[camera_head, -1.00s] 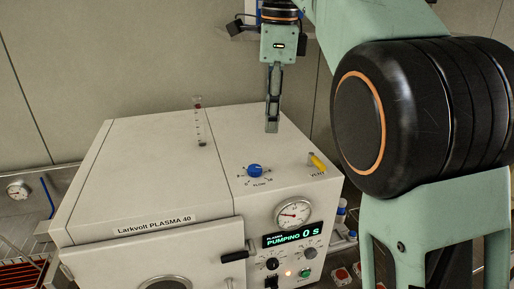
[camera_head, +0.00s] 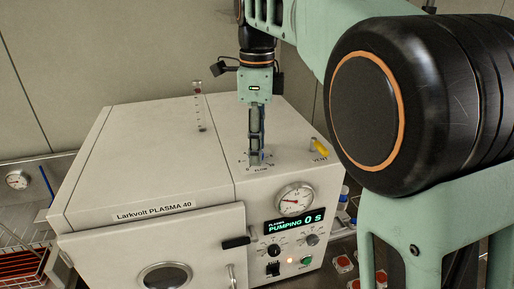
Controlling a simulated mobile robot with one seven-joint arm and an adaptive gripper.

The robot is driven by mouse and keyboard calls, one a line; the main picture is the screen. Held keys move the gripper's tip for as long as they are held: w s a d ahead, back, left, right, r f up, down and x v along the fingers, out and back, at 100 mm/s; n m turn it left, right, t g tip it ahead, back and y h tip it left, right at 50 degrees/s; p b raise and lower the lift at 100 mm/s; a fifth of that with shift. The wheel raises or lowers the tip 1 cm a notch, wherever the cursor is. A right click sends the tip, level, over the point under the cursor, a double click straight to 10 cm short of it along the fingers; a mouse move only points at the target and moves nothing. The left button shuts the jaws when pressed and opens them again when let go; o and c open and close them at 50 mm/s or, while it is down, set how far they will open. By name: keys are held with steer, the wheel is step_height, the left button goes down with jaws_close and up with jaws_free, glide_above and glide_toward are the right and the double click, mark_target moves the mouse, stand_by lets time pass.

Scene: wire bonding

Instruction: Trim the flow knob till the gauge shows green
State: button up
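My gripper (camera_head: 256,160) points straight down at the flow knob's place on top of the white plasma machine (camera_head: 150,165). The fingers hide nearly all of the blue knob; only a sliver of blue shows beside them, above the printed FLOW scale. I cannot tell whether the fingers are shut on the knob or only around it. The round gauge (camera_head: 295,199) on the front has a white face, with its needle toward the left and a red mark; I make out no green. A thin upright flow tube (camera_head: 200,112) with a red top stands on the lid.
A yellow VENT lever (camera_head: 319,147) stands right of the fingers. The left lid is clear. A rack with red items (camera_head: 20,268) lies at the left.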

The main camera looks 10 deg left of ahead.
steer(key=shift+f, duration=0.2)
jaws_close()
stand_by(0.3)
